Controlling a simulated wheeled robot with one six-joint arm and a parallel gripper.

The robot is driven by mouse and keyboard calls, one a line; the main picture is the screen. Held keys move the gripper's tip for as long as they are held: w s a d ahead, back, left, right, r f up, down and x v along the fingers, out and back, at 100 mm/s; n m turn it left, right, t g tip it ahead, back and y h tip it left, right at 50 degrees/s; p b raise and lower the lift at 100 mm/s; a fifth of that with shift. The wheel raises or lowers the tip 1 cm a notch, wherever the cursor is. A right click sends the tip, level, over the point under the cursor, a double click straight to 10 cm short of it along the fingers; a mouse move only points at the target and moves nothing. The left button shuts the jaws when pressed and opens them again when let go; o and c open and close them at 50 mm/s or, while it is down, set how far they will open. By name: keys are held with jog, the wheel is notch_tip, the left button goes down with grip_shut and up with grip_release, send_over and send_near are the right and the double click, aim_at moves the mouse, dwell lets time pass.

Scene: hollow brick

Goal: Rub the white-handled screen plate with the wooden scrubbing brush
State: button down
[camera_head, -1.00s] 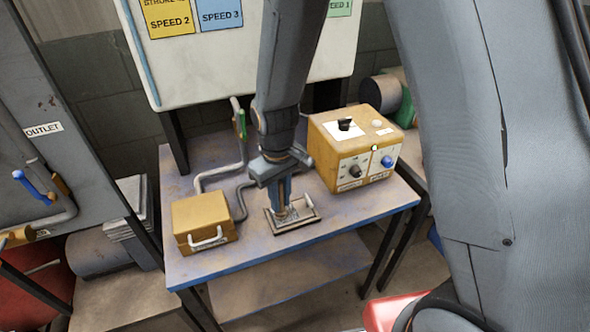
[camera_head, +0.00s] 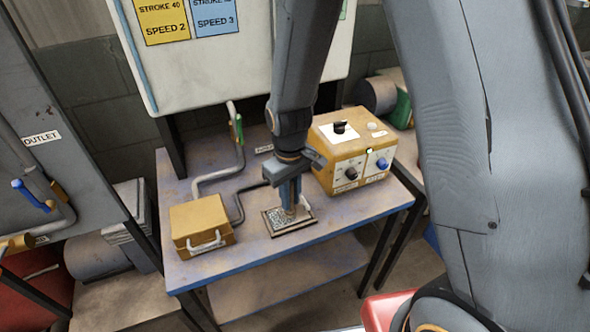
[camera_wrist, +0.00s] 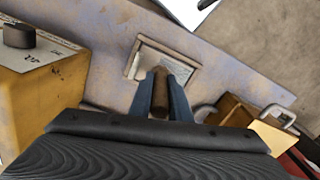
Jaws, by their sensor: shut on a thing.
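The screen plate (camera_head: 278,221) lies flat on the blue-edged table, a dark-rimmed rectangle with a speckled grey face. Its pale handle (camera_head: 307,208) shows at its right end. The plate also shows in the wrist view (camera_wrist: 150,62). My gripper (camera_head: 290,203) points down over the right part of the plate. Its blue fingers are shut on the wooden scrubbing brush (camera_wrist: 160,93), seen as a brown upright handle between them. The brush's lower end is over the plate's right half; I cannot tell whether it touches the face.
A yellow box with a white handle (camera_head: 201,225) stands left of the plate. A yellow control box with knobs (camera_head: 350,150) stands close on the right. Grey pipes (camera_head: 220,176) run behind. A panel with speed cards (camera_head: 180,65) hangs above. The table's front strip (camera_head: 270,250) is clear.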

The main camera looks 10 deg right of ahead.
jog(key=shift+d, duration=0.45)
jog(key=shift+w+d+r+p, duration=0.15)
jog(key=shift+d+r+p, duration=0.05)
jog(key=shift+p, duration=0.15)
notch_tip(320, 180, up, 3)
jog(key=shift+a+f+p, duration=0.1)
jog(key=shift+f+p, duration=0.05)
jog(key=shift+p, duration=0.5)
notch_tip(320, 180, up, 5)
jog(key=p, duration=0.4)
jog(key=shift+f, duration=0.1)
